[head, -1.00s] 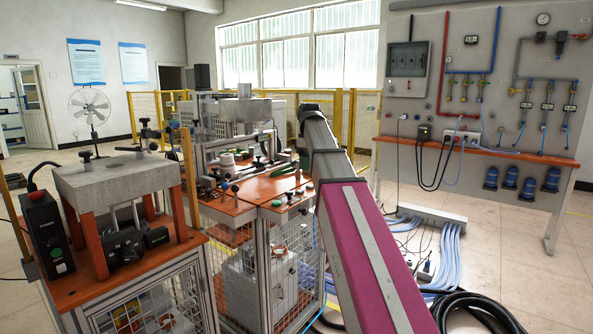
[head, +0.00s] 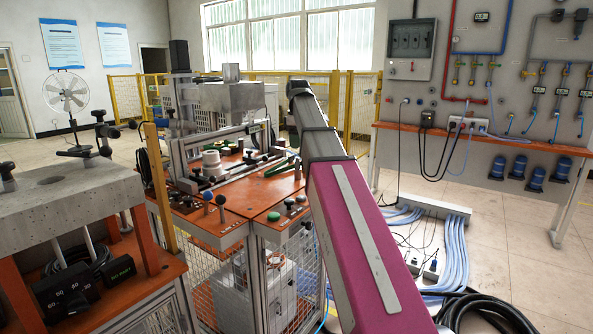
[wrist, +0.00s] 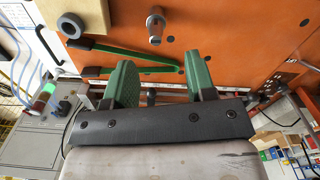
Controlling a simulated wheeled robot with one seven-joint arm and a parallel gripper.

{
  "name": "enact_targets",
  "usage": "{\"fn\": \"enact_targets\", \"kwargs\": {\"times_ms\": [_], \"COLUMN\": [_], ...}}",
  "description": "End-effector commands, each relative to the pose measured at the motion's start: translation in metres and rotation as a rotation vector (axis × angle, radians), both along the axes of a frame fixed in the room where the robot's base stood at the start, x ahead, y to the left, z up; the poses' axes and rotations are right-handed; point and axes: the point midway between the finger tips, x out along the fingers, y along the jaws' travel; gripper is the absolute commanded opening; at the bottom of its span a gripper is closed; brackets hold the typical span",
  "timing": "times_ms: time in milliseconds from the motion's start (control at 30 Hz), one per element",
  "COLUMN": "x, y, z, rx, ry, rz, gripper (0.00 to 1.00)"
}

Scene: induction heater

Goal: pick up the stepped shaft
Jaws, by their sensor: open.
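In the wrist view, a short grey metal piece with a narrower end (wrist: 155,27), which looks like the stepped shaft, is on the orange bench top (wrist: 235,40). My gripper (wrist: 160,66) is open and empty, its two green-padded fingers apart. The piece lies beyond the fingertips, roughly in line with the gap between them, and nothing touches it. In the head view my arm covers part of the bench, and I cannot make out the shaft or my gripper there.
In the head view a press stand (head: 70,195) is at left and a heater bench (head: 235,195) ahead. Cables and hoses (head: 465,250) cover the floor at right.

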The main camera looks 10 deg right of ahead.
Motion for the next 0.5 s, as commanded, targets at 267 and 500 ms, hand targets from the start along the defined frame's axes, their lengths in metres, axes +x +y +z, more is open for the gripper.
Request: {"fn": "enact_targets", "kwargs": {"times_ms": [267, 500], "x": [0.0, 0.003], "y": [0.0, 0.0], "z": [-0.036, -0.053], "rx": [0.0, 0.0], "ry": [0.0, 0.001], "rz": [0.0, 0.0], "gripper": [0.51, 0.51]}}
